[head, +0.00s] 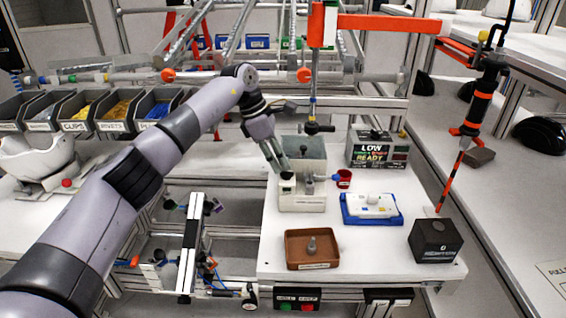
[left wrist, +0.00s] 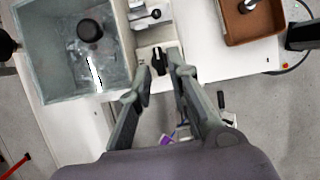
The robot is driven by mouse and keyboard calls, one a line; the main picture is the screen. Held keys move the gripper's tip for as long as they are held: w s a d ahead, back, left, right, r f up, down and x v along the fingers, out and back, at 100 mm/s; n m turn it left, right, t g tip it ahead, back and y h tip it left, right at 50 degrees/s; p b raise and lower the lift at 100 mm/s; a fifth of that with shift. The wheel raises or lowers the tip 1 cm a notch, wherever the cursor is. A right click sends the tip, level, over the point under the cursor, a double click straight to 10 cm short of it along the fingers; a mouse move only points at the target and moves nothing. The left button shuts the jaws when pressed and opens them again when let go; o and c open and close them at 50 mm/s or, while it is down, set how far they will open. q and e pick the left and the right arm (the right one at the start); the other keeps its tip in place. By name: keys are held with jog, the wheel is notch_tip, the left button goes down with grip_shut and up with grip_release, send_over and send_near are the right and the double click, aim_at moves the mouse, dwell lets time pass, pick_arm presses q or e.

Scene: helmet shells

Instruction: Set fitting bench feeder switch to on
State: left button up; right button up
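The bench feeder is a grey-white box (head: 302,201) on the white fitting bench, with an open grey bin (head: 313,151) at its back. In the left wrist view the bin (left wrist: 40,65) holds a black round knob. A small black switch (left wrist: 158,62) sits on a pale plate beside the bin. Which way it is set I cannot tell. My left gripper (head: 278,168) reaches down at the feeder's left side. In the left wrist view its two fingers (left wrist: 160,78) are apart, with the switch between their tips. Contact is not clear. My right gripper is not in view.
A red cup (head: 343,178) sticks out right of the feeder. A blue tray (head: 353,216), a brown tray (head: 294,262), a black box (head: 435,252) and a "LOW / READY" display (head: 360,160) stand around it. An orange-black tool (head: 479,106) hangs at the right.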

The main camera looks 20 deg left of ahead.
aim_at(287, 175)
pick_arm(q)
jog(key=shift+x, duration=1.2)
grip_shut()
